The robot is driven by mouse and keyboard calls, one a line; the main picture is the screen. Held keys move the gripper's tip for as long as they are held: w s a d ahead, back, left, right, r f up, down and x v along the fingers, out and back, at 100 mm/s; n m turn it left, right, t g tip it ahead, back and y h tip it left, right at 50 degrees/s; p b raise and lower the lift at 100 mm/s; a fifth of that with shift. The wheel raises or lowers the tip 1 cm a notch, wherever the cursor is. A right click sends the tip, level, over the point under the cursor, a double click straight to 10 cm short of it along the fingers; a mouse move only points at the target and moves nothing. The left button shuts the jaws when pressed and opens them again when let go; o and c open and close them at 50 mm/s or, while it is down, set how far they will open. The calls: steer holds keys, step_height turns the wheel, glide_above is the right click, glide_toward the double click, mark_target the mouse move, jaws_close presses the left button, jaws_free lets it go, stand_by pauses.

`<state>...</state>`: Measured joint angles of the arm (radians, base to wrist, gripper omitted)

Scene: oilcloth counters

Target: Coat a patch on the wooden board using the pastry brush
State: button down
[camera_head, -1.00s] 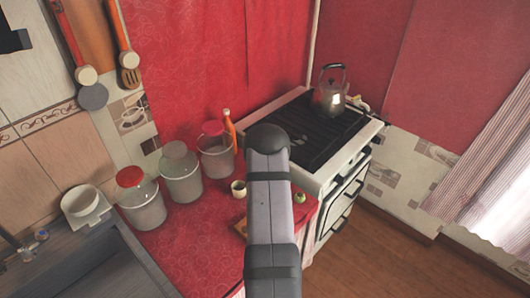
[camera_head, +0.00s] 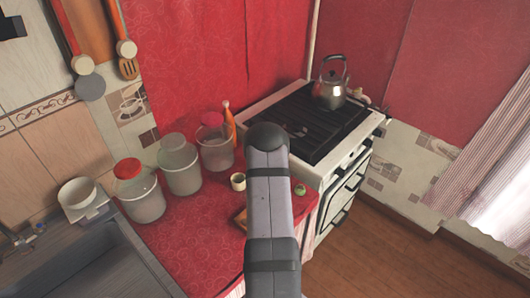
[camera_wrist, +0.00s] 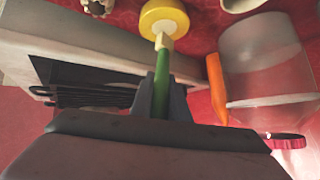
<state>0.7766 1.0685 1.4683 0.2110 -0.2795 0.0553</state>
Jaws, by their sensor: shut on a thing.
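My gripper (camera_wrist: 161,98) is shut on the green handle (camera_wrist: 160,82) of the pastry brush. The brush points away from the jaws, with a pale collar and a round yellow end with a cream middle (camera_wrist: 165,22). In the head view my arm hides the gripper and the brush. Only a small left edge of the wooden board (camera_head: 240,218) shows there, on the red counter beside my arm; the rest is hidden. I cannot make out the board in the wrist view, nor any contact between brush and board.
A small cup (camera_head: 238,181) stands behind the board, and a green item (camera_head: 299,189) lies right of my arm. Several lidded jars (camera_head: 180,167) and an orange bottle (camera_head: 229,118) line the back. The stove (camera_head: 318,140) with a kettle (camera_head: 330,92) stands at right, the sink at left.

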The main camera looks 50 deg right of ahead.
steer(key=shift+s+f+b, duration=0.1)
steer(key=shift+f+b, duration=0.55)
steer(key=shift+b, duration=0.1)
stand_by(2.4)
steer(key=shift+a, duration=0.1)
steer(key=shift+r+p, duration=2.15)
steer(key=shift+r, duration=1.45)
